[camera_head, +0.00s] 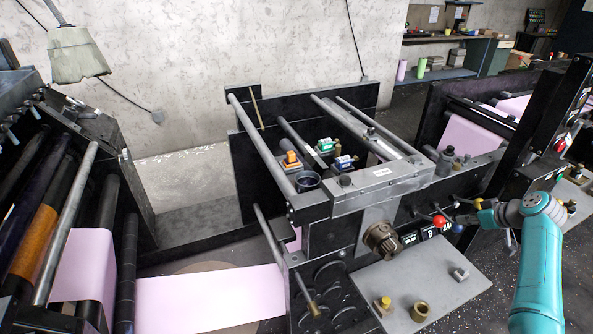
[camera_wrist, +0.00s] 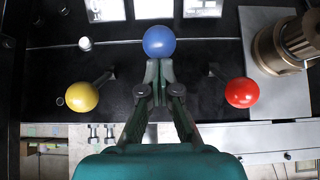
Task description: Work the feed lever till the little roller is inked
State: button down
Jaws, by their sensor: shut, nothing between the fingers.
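Three ball-ended levers stand on the press's dark side: a red ball (camera_head: 439,221), a blue ball (camera_head: 457,228) and a yellow ball (camera_head: 478,203). In the wrist view the blue ball (camera_wrist: 159,42) is at top centre, yellow (camera_wrist: 82,97) left and red (camera_wrist: 242,92) right. My gripper (camera_wrist: 159,72) is shut and empty, its tips right at the blue ball's lower edge; I cannot tell if they touch. In the head view my gripper (camera_head: 468,217) is small beside the levers. Which lever is the feed lever is not readable. The little roller and its ink cannot be made out.
Label plates, one reading B (camera_head: 428,234), sit by the levers. A ribbed brown knob (camera_head: 382,239) sticks out nearby. A grey shelf (camera_head: 440,285) below holds brass fittings. Orange (camera_head: 291,160), green (camera_head: 325,145) and blue (camera_head: 343,162) blocks sit between the upper bars.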

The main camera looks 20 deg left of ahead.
jog(key=shift+f, duration=0.4)
jog(key=shift+w+a+r, duration=0.15)
jog(key=shift+r, duration=1.4)
jog(key=shift+w+a+r, duration=0.15)
jog(key=shift+r, duration=1.35)
jog(key=shift+f, duration=0.1)
